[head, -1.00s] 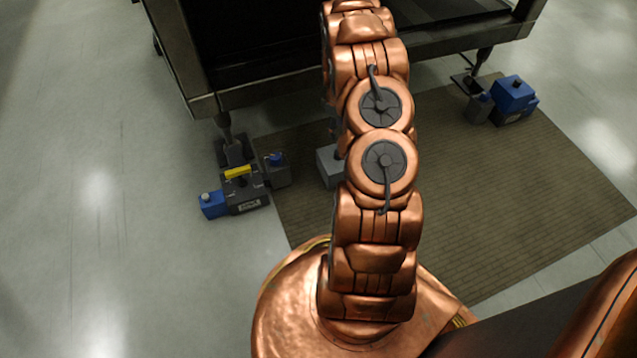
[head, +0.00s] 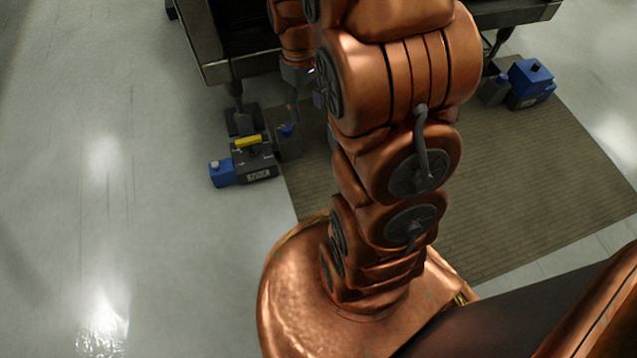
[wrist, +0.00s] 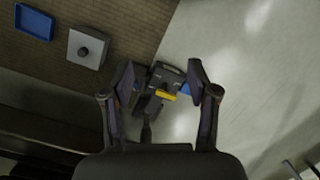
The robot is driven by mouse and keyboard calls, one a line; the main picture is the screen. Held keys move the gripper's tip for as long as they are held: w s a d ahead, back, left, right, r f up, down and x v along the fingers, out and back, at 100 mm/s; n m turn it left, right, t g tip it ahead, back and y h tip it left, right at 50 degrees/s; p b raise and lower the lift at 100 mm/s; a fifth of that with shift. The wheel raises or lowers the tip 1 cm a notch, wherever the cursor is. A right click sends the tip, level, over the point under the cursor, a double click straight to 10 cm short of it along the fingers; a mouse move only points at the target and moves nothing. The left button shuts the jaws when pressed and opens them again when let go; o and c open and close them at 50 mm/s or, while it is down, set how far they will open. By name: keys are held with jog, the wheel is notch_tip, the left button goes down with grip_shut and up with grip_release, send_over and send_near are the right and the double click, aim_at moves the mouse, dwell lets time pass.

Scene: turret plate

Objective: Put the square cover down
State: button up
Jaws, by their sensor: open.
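The square cover (wrist: 88,48) is a light grey square piece with a dark round knob on top. It lies on the brown mat (wrist: 125,25) in the wrist view, left of my gripper and apart from it. In the head view my arm hides it. My gripper (wrist: 162,75) is open and empty, with its two dark fingers spread. In the wrist view, a dark device with a yellow bar (wrist: 166,96) shows between and beyond the fingers.
A blue tray (wrist: 34,22) lies on the mat beside the cover. The dark device also shows at the table's left foot in the head view (head: 254,160). A blue unit (head: 530,84) stands by the right foot. The dark table (head: 215,70) is at the back. Floor at left is clear.

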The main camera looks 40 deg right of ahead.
jog(key=s+a+r, duration=0.2)
jog(key=s+a, duration=0.2)
jog(key=s, duration=0.3)
jog(key=s+a+r+m+g, duration=0.1)
jog(key=s+a+r, duration=0.1)
jog(key=s, duration=0.4)
jog(key=s+a+r, duration=0.2)
jog(key=s+a, duration=0.3)
jog(key=s, duration=0.2)
jog(key=shift+s+a+r, duration=0.3)
jog(key=shift+a+r, duration=0.05)
notch_tip(320, 180, up, 41)
jog(key=t+p, duration=0.1)
jog(key=p, duration=3.7)
jog(key=shift+w+a+f+m+h+p, duration=0.15)
jog(key=shift+w+a+m+h+p, duration=0.15)
jog(key=shift+a+p, duration=0.1)
